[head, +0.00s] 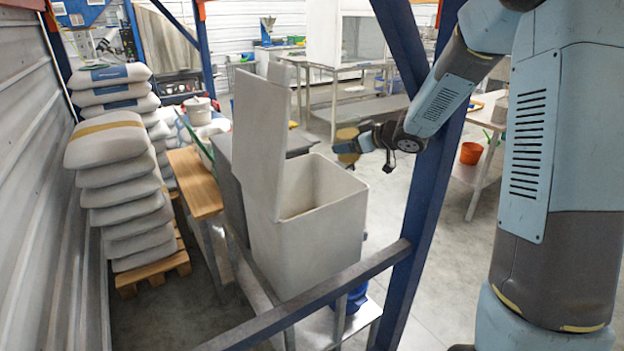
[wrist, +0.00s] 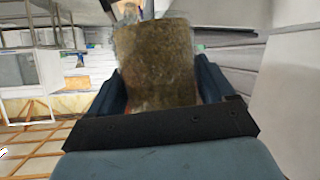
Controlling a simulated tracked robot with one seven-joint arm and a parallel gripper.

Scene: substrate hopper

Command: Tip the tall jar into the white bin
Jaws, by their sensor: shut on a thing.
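The white bin (head: 305,248) stands in the middle of the head view, with its lid (head: 262,130) raised upright on the left side and its mouth open. My gripper (head: 358,143) is beyond the bin's back right rim, at about rim height or above. It is shut on the tall jar (head: 347,142), of which only a small brownish-yellow part shows there. In the wrist view the jar (wrist: 157,65) is between my two dark blue fingers and looks full of brown, grainy stuff. Its exact tilt is hard to tell.
A blue rack post (head: 425,190) and a grey rail (head: 320,298) stand in front of the bin. Stacked sacks (head: 118,190) on a pallet are at the left, beside a wooden-topped bench (head: 194,182). An orange bucket (head: 471,153) sits at the right. Open floor lies right of the bin.

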